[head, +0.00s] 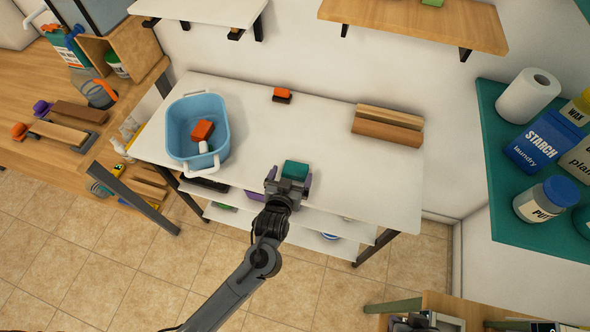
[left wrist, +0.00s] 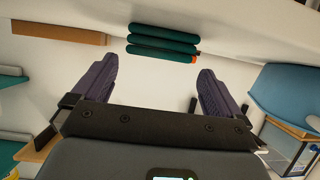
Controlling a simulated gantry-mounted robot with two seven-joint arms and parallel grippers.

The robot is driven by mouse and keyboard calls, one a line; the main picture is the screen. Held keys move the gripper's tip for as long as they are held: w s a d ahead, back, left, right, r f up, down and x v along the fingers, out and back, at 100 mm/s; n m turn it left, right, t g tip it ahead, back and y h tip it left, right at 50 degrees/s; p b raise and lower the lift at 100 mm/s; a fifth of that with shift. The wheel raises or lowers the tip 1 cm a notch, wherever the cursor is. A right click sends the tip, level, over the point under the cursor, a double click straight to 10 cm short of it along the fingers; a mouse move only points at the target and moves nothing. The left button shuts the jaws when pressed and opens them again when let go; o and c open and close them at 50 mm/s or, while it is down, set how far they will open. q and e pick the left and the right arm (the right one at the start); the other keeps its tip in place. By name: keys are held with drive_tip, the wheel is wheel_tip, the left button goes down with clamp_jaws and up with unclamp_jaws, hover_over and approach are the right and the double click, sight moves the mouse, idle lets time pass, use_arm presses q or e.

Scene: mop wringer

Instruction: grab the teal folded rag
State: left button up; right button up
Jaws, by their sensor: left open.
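The teal folded rag (head: 295,170) lies near the front edge of the white table, right of the blue tub. In the left wrist view it is a stack of rounded teal folds (left wrist: 163,40) straight ahead. My left gripper (head: 289,179) is open at the table's front edge, its purple fingers apart and pointing at the rag. In the left wrist view the rag sits just beyond the gap between the fingertips (left wrist: 157,66), with nothing held. A dark grey part at the bottom edge of the head view may be my right gripper (head: 413,323); it is mostly cut off.
The blue tub (head: 171,135) at the left holds an orange-red item and a white one. An orange brush (head: 282,95) lies at the back. Wooden blocks (head: 387,131) lie at the right. The tabletop (head: 330,180) around the rag is clear; lower shelves sit beneath.

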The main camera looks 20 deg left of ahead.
sight(295, 167)
use_arm(q)
drive_tip(key=shift+b+x, duration=0.3)
drive_tip(key=shift+x, duration=2.3)
drive_tip(key=shift+s+f, duration=0.1)
drive_tip(key=shift+f, duration=0.05)
drive_tip(key=c, duration=0.8)
